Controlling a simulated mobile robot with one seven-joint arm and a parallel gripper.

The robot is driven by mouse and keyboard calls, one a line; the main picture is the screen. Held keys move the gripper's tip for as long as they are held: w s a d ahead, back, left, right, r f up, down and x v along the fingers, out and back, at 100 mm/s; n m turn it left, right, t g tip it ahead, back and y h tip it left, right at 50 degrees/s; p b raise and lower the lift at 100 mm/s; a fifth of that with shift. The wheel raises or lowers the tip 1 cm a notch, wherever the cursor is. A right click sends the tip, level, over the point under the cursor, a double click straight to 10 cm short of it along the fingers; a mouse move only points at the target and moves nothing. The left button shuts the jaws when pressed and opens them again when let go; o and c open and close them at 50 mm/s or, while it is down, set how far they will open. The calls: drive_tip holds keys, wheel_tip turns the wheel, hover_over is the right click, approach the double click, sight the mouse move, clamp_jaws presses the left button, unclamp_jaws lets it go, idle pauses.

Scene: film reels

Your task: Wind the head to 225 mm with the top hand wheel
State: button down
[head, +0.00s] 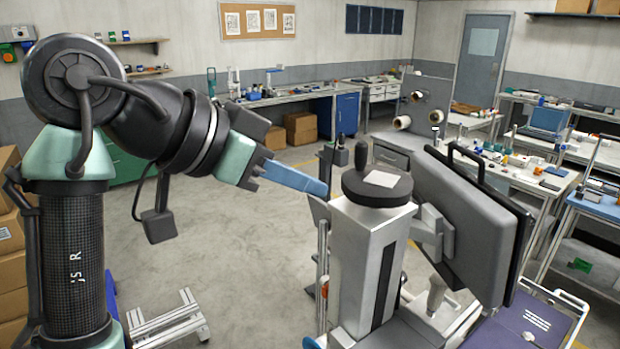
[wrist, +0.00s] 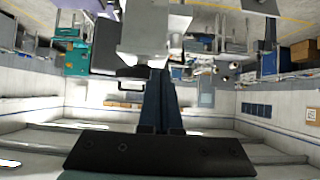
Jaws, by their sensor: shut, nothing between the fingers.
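The top hand wheel (head: 377,187) is a black disc with a pale label on it, on top of a light grey column (head: 355,262). A black upright crank knob (head: 361,155) stands at the wheel's far edge. My gripper (head: 322,190) is shut and empty, its blue fingers pointing right, with the tips just left of the wheel's rim. I cannot tell whether they touch it. In the wrist view the closed fingers (wrist: 157,76) point toward a grey block. No 225 mm mark or scale reading is legible; the column's front shows only a dark slot (head: 384,285).
A large dark tilted panel (head: 470,220) is mounted right of the column. A purple-topped cart (head: 525,325) stands at the lower right. Benches with tools line the back and right. An aluminium frame (head: 170,322) lies at the lower left. The floor between is clear.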

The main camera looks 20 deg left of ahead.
sight(362, 202)
drive_tip(key=d, duration=0.1)
drive_tip(key=s+d, duration=0.1)
drive_tip(key=d, duration=0.1)
drive_tip(key=s+d+b, duration=0.1)
drive_tip(key=d, duration=0.1)
drive_tip(key=shift+s, duration=0.1)
idle(0.3)
drive_tip(key=shift+w+d, duration=0.1)
drive_tip(key=shift+w, duration=0.3)
drive_tip(key=shift+w+a+p, duration=0.15)
drive_tip(key=shift+a+p, duration=0.1)
drive_tip(key=shift+p, duration=0.05)
drive_tip(key=shift+a, duration=0.1)
drive_tip(key=s, duration=0.1)
drive_tip(key=s+a, duration=0.1)
drive_tip(key=s, duration=0.1)
idle(0.4)
